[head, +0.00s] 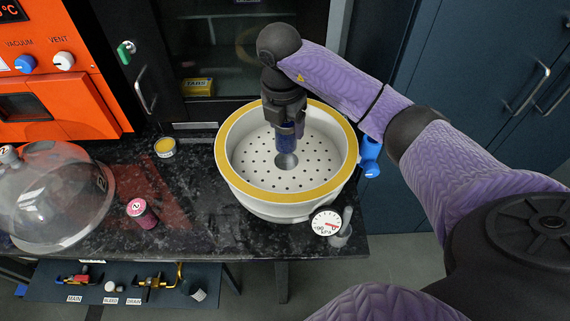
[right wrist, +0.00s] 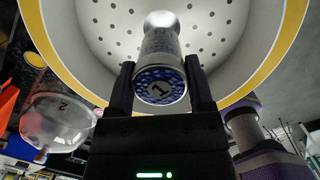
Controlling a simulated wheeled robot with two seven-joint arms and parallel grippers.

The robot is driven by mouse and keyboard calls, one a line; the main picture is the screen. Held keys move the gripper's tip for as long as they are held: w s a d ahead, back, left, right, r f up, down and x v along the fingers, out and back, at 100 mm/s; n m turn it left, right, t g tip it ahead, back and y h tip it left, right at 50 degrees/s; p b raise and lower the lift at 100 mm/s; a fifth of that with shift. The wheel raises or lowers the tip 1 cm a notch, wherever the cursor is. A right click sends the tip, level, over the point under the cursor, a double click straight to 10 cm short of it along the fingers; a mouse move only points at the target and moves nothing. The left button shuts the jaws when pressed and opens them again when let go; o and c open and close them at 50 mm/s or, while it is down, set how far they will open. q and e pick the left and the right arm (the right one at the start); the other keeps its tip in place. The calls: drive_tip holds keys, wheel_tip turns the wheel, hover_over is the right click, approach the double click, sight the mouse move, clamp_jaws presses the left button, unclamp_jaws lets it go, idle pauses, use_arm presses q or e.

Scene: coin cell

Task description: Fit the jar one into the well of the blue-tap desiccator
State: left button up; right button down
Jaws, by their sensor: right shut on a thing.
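Jar one (right wrist: 160,80), with a blue patterned cap marked 1, is held upright in my right gripper (head: 287,128). The gripper's two fingers are shut on it from either side. The jar (head: 287,141) is over the middle of the perforated white plate inside the desiccator (head: 237,189), which has a yellow rim and a blue tap (head: 370,152) on its right side. The round grey well (head: 286,162) shows just below the jar in the head view. I cannot tell whether the jar's lower end has entered it. My left gripper is out of view.
A clear dome lid (head: 55,195) marked 2 lies at the left. A red-capped jar marked 2 (head: 140,210) and a yellow-topped tin (head: 165,147) stand on the black bench. A gauge (head: 326,222) sits at the desiccator's front. An orange oven (head: 60,80) stands at the back left.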

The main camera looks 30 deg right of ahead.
sight(286, 152)
wheel_tip(286, 152, down, 8)
drive_tip(key=shift+f+b, duration=0.1)
drive_tip(key=shift+b, duration=0.7)
drive_tip(key=shift+f, duration=0.15)
unclamp_jaws()
drive_tip(key=r+p, duration=0.1)
drive_tip(key=r, duration=0.3)
drive_tip(key=a+r+p, duration=0.1)
drive_tip(key=r, duration=0.3)
drive_tip(key=r+p, duration=0.1)
drive_tip(key=r, duration=0.3)
drive_tip(key=shift+s+a+r, duration=0.15)
drive_tip(key=shift+s+r, duration=0.05)
drive_tip(key=shift+s, duration=0.15)
